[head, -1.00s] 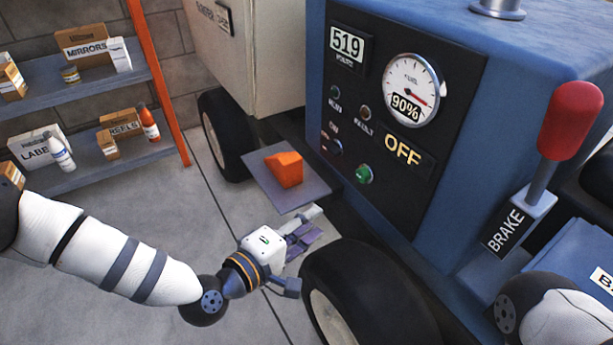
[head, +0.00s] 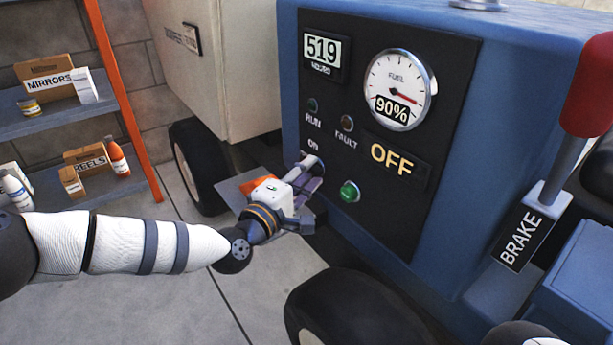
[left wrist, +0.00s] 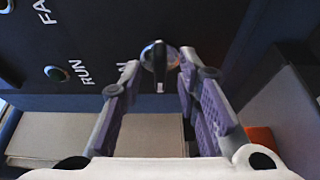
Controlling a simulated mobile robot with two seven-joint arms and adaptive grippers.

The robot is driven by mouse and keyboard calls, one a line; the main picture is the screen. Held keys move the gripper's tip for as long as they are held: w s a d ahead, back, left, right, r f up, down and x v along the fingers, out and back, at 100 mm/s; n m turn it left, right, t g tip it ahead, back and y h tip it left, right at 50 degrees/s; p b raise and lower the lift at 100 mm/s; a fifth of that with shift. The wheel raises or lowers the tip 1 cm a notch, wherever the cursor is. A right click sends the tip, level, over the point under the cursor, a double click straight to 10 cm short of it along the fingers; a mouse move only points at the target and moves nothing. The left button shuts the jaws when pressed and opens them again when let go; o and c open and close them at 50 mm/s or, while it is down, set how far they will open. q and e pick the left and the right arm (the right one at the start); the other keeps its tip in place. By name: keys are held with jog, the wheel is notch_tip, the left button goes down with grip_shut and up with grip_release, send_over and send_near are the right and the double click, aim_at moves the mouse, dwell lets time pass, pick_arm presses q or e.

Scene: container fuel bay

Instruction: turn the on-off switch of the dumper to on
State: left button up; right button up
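The dumper's blue body carries a black control panel (head: 415,60). The on-off switch (left wrist: 159,57) is a round knob with a dark bar, below the ON label, seen in the left wrist view. In the head view my left gripper mostly hides it. The panel display (head: 391,159) reads OFF. My left gripper (head: 312,172) is close to the panel at the switch. In the left wrist view its two fingers (left wrist: 150,78) are apart, one on each side of the knob; contact cannot be told. My right gripper is out of view.
A green button (head: 349,191) sits right of the switch. An orange block (head: 258,183) on a grey plate is partly hidden behind my left gripper. The brake lever (head: 578,120) stands right of the panel. A wheel (head: 350,315) is below. Shelves stand left.

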pick_arm(q)
jog(key=shift+c, duration=0.2)
grip_shut()
